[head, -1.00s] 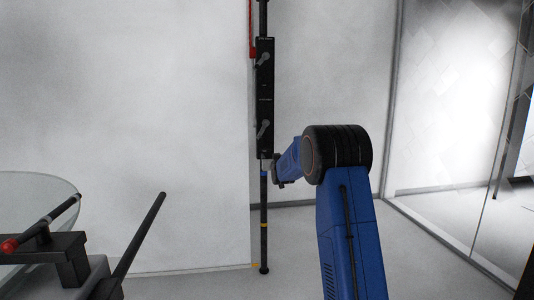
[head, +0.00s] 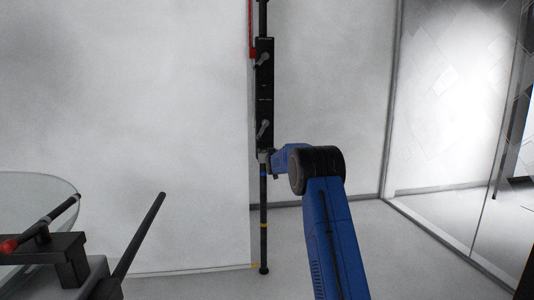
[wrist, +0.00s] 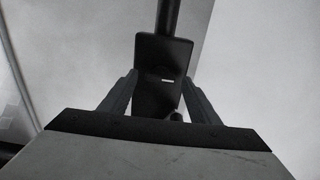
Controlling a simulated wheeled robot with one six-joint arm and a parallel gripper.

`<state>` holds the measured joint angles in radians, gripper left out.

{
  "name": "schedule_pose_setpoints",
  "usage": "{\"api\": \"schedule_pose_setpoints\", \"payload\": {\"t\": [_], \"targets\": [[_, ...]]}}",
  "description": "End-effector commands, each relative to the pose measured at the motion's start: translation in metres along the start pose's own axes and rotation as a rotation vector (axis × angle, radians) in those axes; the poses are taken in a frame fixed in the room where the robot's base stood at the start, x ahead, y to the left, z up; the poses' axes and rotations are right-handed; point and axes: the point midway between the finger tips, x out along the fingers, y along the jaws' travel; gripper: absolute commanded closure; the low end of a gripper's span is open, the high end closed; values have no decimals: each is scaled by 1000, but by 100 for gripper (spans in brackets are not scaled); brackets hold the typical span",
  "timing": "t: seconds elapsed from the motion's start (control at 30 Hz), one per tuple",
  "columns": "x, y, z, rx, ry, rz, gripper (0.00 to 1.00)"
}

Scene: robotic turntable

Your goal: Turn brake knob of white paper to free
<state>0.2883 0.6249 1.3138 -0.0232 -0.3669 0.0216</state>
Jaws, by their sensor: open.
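A narrow black control box (head: 264,90) is mounted on a vertical pole at the right edge of the large white paper (head: 130,120). It has two grey lever knobs, an upper one (head: 262,60) and a lower one (head: 264,128), both tilted. Their labels are too small to read, so I cannot tell which is the paper's brake. My gripper (head: 268,157) is at the box's lower end, just below the lower knob. In the wrist view my open gripper (wrist: 160,80) has the box (wrist: 165,52) between its fingers in the picture; contact is unclear.
The dark pole (head: 264,220) continues below the box to the floor. At lower left are a round glass top (head: 40,185) and a black bar (head: 140,232). Glass panels (head: 450,100) stand at right. The floor right of the pole is clear.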

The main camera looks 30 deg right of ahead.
Motion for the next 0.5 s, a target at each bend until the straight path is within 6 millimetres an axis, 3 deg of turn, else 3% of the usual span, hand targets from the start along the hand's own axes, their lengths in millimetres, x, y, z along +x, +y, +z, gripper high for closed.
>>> {"api": "schedule_pose_setpoints", "payload": {"t": [0.2, 0.37, 0.5], "targets": [[0, 0, 0, 0, 1, 0, 46], [0, 0, 0, 0, 1, 0, 84], [0, 0, -1, -1, 1, 0, 85]]}}
